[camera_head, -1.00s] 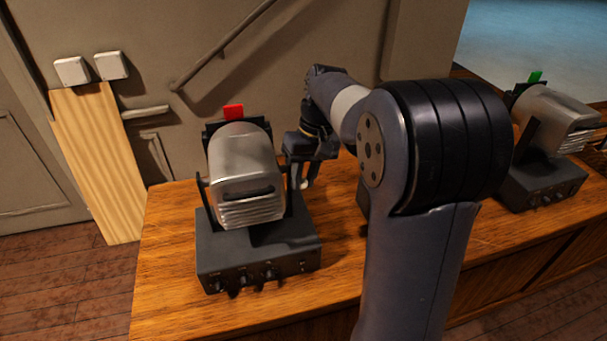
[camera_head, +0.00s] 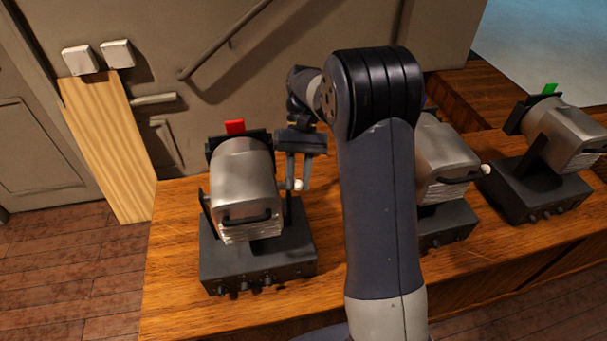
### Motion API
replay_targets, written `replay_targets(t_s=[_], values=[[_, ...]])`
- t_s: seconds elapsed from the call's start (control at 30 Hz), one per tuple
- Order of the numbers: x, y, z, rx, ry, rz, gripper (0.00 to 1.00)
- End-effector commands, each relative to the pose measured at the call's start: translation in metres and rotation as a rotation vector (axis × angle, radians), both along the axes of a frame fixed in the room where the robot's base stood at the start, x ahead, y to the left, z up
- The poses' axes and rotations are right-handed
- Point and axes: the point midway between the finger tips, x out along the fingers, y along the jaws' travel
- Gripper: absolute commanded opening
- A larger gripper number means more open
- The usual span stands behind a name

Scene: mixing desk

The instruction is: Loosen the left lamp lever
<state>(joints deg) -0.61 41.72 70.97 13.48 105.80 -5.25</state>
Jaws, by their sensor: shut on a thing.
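The left lamp (camera_head: 243,185) is a silver lamp head with a red tag (camera_head: 235,127) on top and a dark handle in front. It sits in a black bracket on a dark base box (camera_head: 258,265) at the left of the desk. A white lever knob (camera_head: 298,184) shows at the right side of the lamp. My gripper (camera_head: 298,182) points down there, its two fingers shut around the knob. The rest of the lever is mostly hidden by the fingers and the lamp.
A middle lamp (camera_head: 445,160) stands behind and right of my arm, partly hidden by it. A right lamp (camera_head: 570,125) with a green tag stands farther right. The wooden desk (camera_head: 180,240) has bare room left of the left lamp. A wall rises behind.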

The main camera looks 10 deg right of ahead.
Motion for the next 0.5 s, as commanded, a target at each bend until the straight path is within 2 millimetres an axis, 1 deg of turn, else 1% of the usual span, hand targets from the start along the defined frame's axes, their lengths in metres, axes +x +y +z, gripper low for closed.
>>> replay_targets(t_s=[0.03,0.23,0.5], values=[[0.0032,0.0001,0.0006,0.000,0.022,-0.002,0.00],[0.0079,-0.0001,0.0028,0.000,0.093,-0.002,0.00],[0.0097,-0.0002,0.0041,0.000,0.124,-0.002,0.00]])
